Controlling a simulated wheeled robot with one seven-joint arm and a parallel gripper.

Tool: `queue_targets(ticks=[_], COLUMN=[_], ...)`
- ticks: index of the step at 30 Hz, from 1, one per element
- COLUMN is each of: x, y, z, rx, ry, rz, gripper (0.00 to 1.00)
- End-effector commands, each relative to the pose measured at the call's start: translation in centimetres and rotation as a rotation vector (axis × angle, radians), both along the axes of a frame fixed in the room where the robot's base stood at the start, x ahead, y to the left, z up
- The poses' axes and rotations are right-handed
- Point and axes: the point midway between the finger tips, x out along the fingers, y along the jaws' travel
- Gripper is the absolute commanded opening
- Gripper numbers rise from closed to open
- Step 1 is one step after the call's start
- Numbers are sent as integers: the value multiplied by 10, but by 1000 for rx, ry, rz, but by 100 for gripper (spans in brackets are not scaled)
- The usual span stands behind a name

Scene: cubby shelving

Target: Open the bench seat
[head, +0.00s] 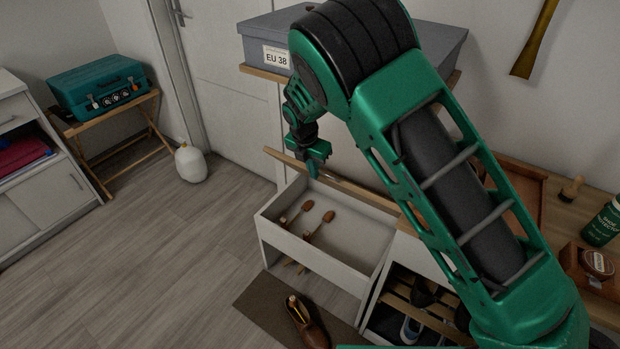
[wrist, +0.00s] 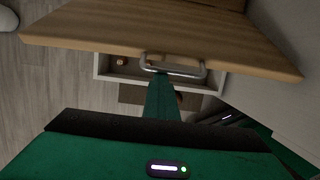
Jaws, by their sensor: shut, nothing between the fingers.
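The bench seat is a white box (head: 318,275) with a wooden lid (head: 345,183). The lid is raised, seen nearly edge-on at the back of the box, and the compartment is open to view. In the wrist view the lid (wrist: 165,30) fills the top, with a metal bar handle (wrist: 185,72) at its edge. My gripper (head: 314,172) is shut and empty, close to the lid. In the wrist view its tip (wrist: 155,72) overlaps the handle's left end; I cannot tell whether they touch.
Brushes (head: 319,228) lie inside the compartment. A brown shoe (head: 307,322) is on the mat in front. A shoe rack (head: 425,306) adjoins the box at right. A grey box (head: 262,45) sits on a shelf above. A white jug (head: 191,163) stands on the open floor at left.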

Motion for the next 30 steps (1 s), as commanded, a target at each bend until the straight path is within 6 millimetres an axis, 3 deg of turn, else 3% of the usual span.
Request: queue_targets(ticks=[17, 26, 30], x=[2, -6, -36], y=[-1, 7, 24], z=[6, 54, 49], rx=[1, 3, 0], ry=[-4, -3, 2], rz=[-2, -1, 4], gripper=[0, 0, 0])
